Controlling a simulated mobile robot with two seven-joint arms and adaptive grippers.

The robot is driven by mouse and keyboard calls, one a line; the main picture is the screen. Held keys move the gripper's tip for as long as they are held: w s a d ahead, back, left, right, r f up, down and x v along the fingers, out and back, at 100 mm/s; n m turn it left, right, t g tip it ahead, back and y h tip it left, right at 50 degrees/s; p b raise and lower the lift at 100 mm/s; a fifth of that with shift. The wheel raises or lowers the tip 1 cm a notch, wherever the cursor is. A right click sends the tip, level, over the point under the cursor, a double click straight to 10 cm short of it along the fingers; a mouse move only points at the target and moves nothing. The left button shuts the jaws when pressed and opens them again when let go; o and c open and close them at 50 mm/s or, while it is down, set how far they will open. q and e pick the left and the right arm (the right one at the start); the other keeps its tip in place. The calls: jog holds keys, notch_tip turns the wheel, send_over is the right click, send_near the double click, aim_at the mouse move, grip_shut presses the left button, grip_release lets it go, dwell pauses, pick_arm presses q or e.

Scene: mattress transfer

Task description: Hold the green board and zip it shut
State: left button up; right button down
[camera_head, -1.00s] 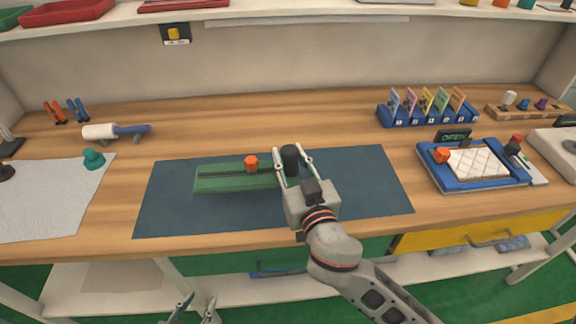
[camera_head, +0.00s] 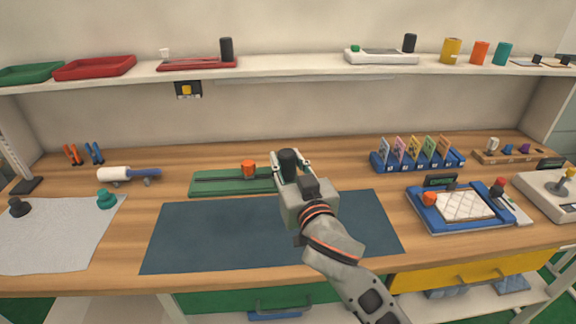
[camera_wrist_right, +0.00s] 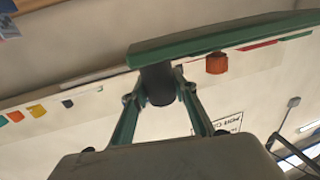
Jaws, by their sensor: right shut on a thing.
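The green board (camera_head: 215,184) has a dark slot along its top, an orange knob (camera_head: 249,169) near its middle and a black knob (camera_head: 288,161) at its right end. My right gripper (camera_head: 290,167) is shut on the black knob, its fingers on either side. The right wrist view shows the board (camera_wrist_right: 220,37) tilted in the picture, with the black knob (camera_wrist_right: 157,85) between the fingers (camera_wrist_right: 160,97) and the orange knob (camera_wrist_right: 216,63) apart from them. The board appears beyond the mat's far edge; its height is hard to tell. My left gripper is out of view.
The dark blue mat (camera_head: 240,235) lies bare on the wooden table. A blue tray with a white quilted pad (camera_head: 463,206) and a blue card rack (camera_head: 420,161) stand to the right. A white roller (camera_head: 115,174) and a grey cloth (camera_head: 60,240) are to the left. A shelf runs above.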

aim_at(289, 179)
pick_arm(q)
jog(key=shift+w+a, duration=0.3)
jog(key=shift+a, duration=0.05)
pick_arm(e)
jog(key=shift+f, duration=0.15)
jog(key=shift+f+b, duration=0.35)
jog(key=shift+b, duration=0.05)
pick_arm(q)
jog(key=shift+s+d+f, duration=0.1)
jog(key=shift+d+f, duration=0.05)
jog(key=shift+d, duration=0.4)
pick_arm(e)
jog(key=shift+f, duration=0.2)
jog(key=shift+f, duration=0.15)
jog(key=shift+f+b, duration=0.35)
jog(key=shift+b, duration=0.1)
jog(key=shift+f, duration=0.25)
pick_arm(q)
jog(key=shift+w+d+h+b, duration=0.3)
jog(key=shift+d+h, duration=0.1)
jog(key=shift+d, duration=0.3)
pick_arm(e)
jog(key=shift+f, duration=0.2)
jog(key=shift+f, duration=0.1)
